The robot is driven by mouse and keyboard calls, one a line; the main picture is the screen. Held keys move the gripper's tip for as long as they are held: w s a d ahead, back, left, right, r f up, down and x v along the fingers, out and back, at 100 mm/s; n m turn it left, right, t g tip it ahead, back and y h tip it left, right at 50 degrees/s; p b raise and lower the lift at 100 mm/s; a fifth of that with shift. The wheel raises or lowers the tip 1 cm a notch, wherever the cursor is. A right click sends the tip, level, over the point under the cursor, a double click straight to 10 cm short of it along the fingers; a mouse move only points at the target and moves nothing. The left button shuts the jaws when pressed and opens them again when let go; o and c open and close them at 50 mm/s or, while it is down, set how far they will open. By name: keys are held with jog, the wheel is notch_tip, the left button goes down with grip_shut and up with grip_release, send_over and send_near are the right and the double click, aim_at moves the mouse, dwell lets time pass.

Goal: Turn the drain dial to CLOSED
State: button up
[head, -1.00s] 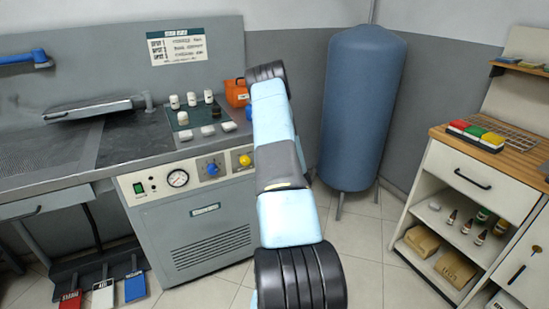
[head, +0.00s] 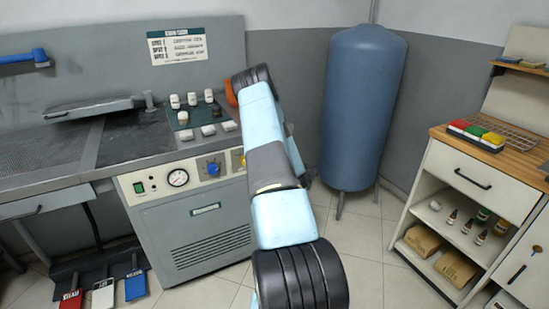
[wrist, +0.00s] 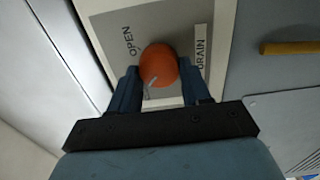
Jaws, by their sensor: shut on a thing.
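In the wrist view the drain dial (wrist: 158,64) is a round orange-red knob on a pale plate. A grey pointer mark shows on its near side. The word OPEN is printed to its left and a DRAIN label (wrist: 200,55) stands to its right. No CLOSED marking is visible in this view. My gripper (wrist: 160,82) has one dark blue finger on each side of the dial and is shut on it. In the head view my arm hides the gripper and the dial.
A yellow bar (wrist: 290,47) juts out right of the plate in the wrist view. The head view shows the grey machine (head: 205,235) with a gauge (head: 178,177) and blue knob (head: 213,169). A blue tank (head: 362,110) stands right of my arm.

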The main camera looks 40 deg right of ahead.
jog(key=shift+w+a+f, duration=0.15)
jog(key=shift+a, duration=0.1)
jog(key=o, duration=1)
jog(key=shift+d, duration=0.15)
jog(key=v, duration=1.4)
jog(key=shift+f, duration=0.1)
jog(key=shift+w+d, duration=0.1)
jog(key=shift+w, duration=0.05)
